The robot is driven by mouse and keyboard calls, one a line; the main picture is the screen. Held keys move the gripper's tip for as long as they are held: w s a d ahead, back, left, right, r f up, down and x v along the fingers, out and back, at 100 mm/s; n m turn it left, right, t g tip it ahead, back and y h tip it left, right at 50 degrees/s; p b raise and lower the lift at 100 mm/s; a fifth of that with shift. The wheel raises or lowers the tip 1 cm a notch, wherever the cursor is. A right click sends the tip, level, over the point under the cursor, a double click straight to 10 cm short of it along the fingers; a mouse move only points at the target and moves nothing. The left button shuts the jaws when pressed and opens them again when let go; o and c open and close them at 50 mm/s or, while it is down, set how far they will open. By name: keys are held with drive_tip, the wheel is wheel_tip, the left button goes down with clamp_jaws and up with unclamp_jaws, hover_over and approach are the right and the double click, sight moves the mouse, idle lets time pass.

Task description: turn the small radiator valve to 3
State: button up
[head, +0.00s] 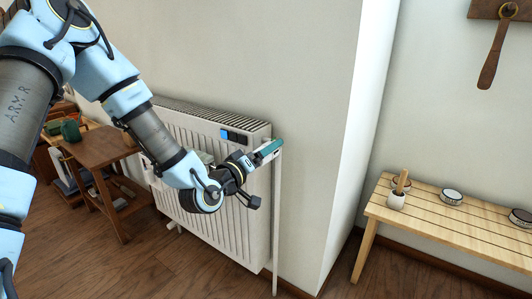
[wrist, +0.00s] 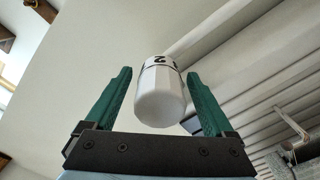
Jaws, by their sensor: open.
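The small radiator valve (wrist: 160,98) is a white rounded knob with a black "2" on its band, seen in the wrist view. My gripper (wrist: 158,75) is open, with one green finger on each side of the valve. A gap shows between the valve and each finger, and neither is seen touching it. In the head view my gripper (head: 268,148) is at the upper right corner of the white radiator (head: 245,225). The valve cannot be made out there behind the gripper.
A thin white pipe (head: 276,220) runs down beside the radiator to the floor. A wall corner is just to the right. A slatted bench (head: 455,228) with small pots stands further right, and a wooden side table (head: 98,148) stands left. Wooden floor shows in front.

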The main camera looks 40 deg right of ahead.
drive_tip(key=p+v, duration=0.3)
drive_tip(key=v, duration=0.7)
drive_tip(key=shift+a, duration=0.35)
